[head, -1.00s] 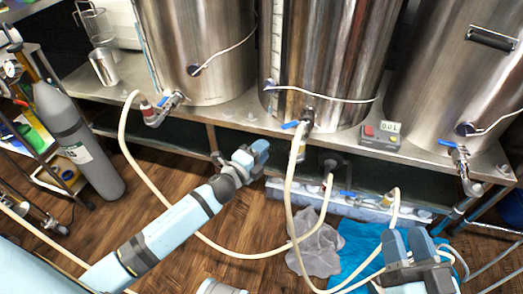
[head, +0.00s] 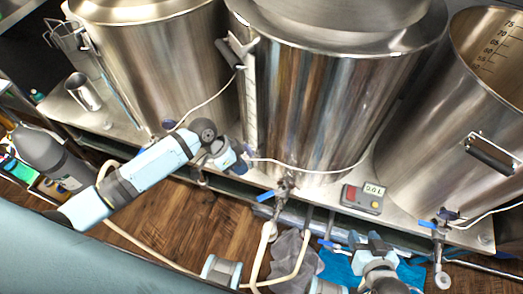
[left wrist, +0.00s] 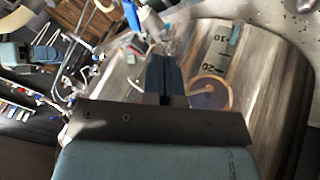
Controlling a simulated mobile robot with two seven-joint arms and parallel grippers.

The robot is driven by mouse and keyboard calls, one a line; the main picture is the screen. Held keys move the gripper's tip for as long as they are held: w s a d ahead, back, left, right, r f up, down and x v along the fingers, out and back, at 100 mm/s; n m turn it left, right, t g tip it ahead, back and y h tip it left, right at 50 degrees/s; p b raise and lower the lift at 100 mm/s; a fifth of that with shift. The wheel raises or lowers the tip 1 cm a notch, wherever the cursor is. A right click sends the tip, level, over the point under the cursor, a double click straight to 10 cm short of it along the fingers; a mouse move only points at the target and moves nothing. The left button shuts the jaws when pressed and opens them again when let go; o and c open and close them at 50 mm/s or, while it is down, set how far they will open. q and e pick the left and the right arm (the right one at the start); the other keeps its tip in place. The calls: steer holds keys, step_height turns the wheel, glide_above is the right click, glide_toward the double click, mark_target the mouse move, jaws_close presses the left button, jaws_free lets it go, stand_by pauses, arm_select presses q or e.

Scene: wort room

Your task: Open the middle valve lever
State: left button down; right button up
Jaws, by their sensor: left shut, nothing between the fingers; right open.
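The middle valve (head: 280,190) sits low on the front of the middle steel kettle (head: 310,90). Its blue lever (head: 266,196) points left, roughly level, with a pale hose below it. My left gripper (head: 243,164) is shut and empty, above and left of this lever and apart from it, close to the kettle's lower wall. In the left wrist view its closed fingers (left wrist: 166,76) are in front of a kettle, and a blue lever (left wrist: 131,15) shows beyond them at the top. My right gripper (head: 366,240) is open and empty, low, to the right of the middle valve.
A control box (head: 362,198) with a red button stands on the bench right of the middle valve. A right kettle (head: 445,120) has its own blue-levered valve (head: 437,225). A thin white cable (head: 300,170) crosses the middle kettle near my left gripper. Hoses hang below.

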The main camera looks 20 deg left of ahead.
mark_target(273, 194)
arm_select(q)
steer(key=s+b+x, duration=0.1)
steer(key=x, duration=0.8)
steer(key=shift+s+d+r+g, duration=0.2)
steer(key=shift+d+r+g, duration=0.05)
steer(key=shift+d+g, duration=0.2)
arm_select(e)
steer(key=shift+f, duration=0.25)
steer(key=shift+r, duration=0.15)
arm_select(q)
steer(key=shift+s+d+r+n+t+p, duration=0.1)
steer(key=shift+s+n+t+p, duration=0.15)
steer(key=shift+n+p, duration=0.25)
arm_select(e)
steer(key=shift+d+r, duration=0.1)
